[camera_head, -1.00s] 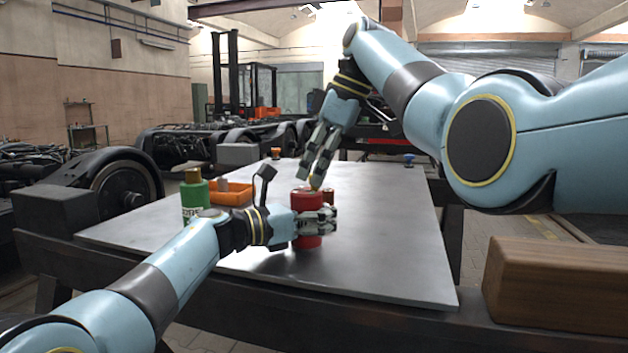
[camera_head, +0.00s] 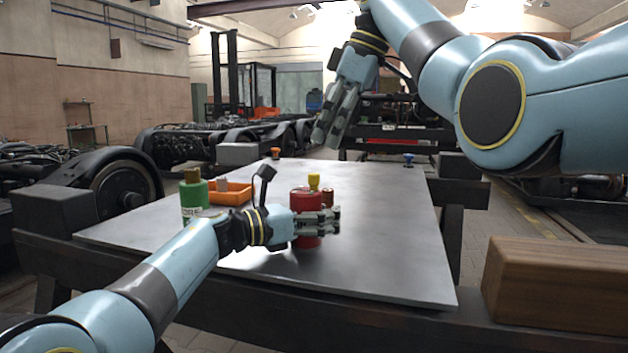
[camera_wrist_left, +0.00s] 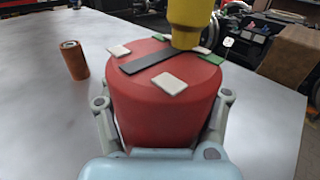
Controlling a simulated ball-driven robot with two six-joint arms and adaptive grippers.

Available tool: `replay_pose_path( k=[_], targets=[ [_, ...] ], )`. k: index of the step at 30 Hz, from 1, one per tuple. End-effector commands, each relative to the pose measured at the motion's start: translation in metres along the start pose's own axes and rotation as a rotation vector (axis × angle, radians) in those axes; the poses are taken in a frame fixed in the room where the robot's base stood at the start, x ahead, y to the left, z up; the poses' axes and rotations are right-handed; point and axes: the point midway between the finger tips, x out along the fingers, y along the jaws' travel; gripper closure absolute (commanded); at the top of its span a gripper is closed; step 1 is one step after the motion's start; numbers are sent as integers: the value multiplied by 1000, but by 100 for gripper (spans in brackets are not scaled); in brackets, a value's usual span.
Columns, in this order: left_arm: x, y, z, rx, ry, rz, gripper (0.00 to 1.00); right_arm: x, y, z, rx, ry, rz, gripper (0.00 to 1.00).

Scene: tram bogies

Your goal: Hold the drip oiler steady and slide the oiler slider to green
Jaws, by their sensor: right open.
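The drip oiler is a red cylinder (camera_head: 306,208) standing upright on the grey table. Its top shows in the left wrist view (camera_wrist_left: 160,100), with a black slot, white pads and green marks (camera_wrist_left: 212,59). The oiler slider is a yellow knob (camera_head: 314,181); in the left wrist view (camera_wrist_left: 190,20) it stands at the slot's far right end, beside the green marks. My left gripper (camera_head: 328,228) is shut around the oiler's body, a finger on each side. My right gripper (camera_head: 335,125) is open and empty, raised above and behind the oiler, apart from the slider.
A small copper-coloured cylinder (camera_head: 328,197) stands close behind the oiler. A green bottle (camera_head: 194,195) and an orange tray (camera_head: 232,193) are to the left. A wooden block (camera_head: 555,285) is at the front right. The table's right half (camera_head: 390,230) is clear.

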Motion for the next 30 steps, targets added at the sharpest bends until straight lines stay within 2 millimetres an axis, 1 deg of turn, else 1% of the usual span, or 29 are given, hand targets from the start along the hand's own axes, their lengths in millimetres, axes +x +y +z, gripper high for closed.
replay_pose_path(
  k=[1, 6, 14, 17, 20, 27, 30],
  targets=[
    [0, 0, 0, 0, 0, 0, 44, 0, 0, 0, 0, 0, 0, 53],
    [0, 0, 0, 0, -1, 0, 22, 0, 0, 0, 0, 0, 0, 53],
    [0, 0, 0, 1, -1, 0, 22, 0, 0, 0, 0, 0, 0, 53],
    [-6, 1, 0, 2, -1, 1, 22, 0, 0, 0, 0, 0, 0, 53],
    [-20, 1, -1, 2, 0, 2, 22, 0, 0, 0, 0, 0, 0, 53],
    [-74, 1, -1, 2, 2, 3, 22, 0, 0, 0, 0, 0, 0, 53],
    [-94, 0, -1, 2, 3, 1, 22, 0, 0, 0, 0, 0, 0, 53]
  ],
)
